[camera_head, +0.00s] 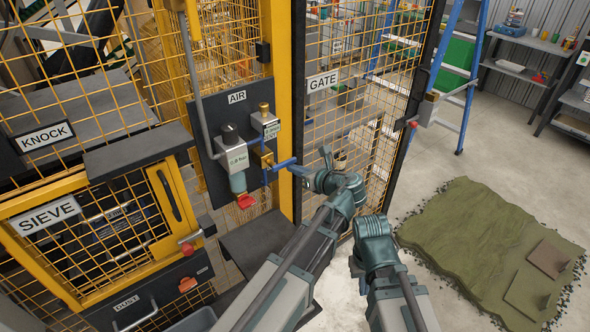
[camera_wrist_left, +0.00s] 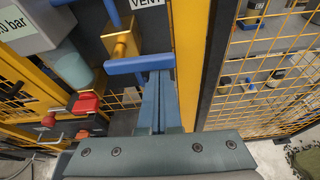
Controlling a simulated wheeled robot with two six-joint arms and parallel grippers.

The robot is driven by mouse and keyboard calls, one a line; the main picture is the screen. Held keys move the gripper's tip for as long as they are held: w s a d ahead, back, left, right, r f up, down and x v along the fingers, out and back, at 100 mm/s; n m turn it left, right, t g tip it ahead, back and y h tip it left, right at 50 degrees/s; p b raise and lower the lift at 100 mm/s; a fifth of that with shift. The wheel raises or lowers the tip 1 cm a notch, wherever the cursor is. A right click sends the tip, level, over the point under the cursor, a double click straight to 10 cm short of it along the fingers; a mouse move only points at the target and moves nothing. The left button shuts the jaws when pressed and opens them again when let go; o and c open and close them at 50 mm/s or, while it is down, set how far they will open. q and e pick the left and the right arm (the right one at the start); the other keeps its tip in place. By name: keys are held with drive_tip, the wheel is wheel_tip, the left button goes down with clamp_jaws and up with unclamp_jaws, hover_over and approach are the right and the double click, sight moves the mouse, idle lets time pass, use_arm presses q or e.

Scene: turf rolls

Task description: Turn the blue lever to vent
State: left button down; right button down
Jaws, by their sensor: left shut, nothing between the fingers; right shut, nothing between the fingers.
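The blue lever (camera_head: 283,163) sits on a brass valve (camera_head: 262,157) on the dark AIR panel. In the left wrist view the lever (camera_wrist_left: 140,64) lies nearly level across the panel, below the brass valve body (camera_wrist_left: 122,42) and a partly cut-off VENT label (camera_wrist_left: 146,3). My left gripper (camera_head: 301,171) is at the lever's right side. In the wrist view its closed fingers (camera_wrist_left: 158,78) reach up to the lever's near side; whether they touch it I cannot tell. My right gripper (camera_head: 371,226) is low, beside my left forearm, away from the panel; its fingertips are hardly visible.
A yellow post (camera_head: 283,100) and the GATE mesh door (camera_head: 345,90) stand close on the right. The SIEVE hatch (camera_head: 100,235) is at lower left. Turf (camera_head: 460,240) lies on the floor at right.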

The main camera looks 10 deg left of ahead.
drive_tip(key=shift+r, duration=0.15)
drive_tip(key=shift+w+r+p, duration=0.15)
drive_tip(key=shift+r+p, duration=0.5)
drive_tip(key=shift+p, duration=0.2)
drive_tip(key=shift+f, duration=0.15)
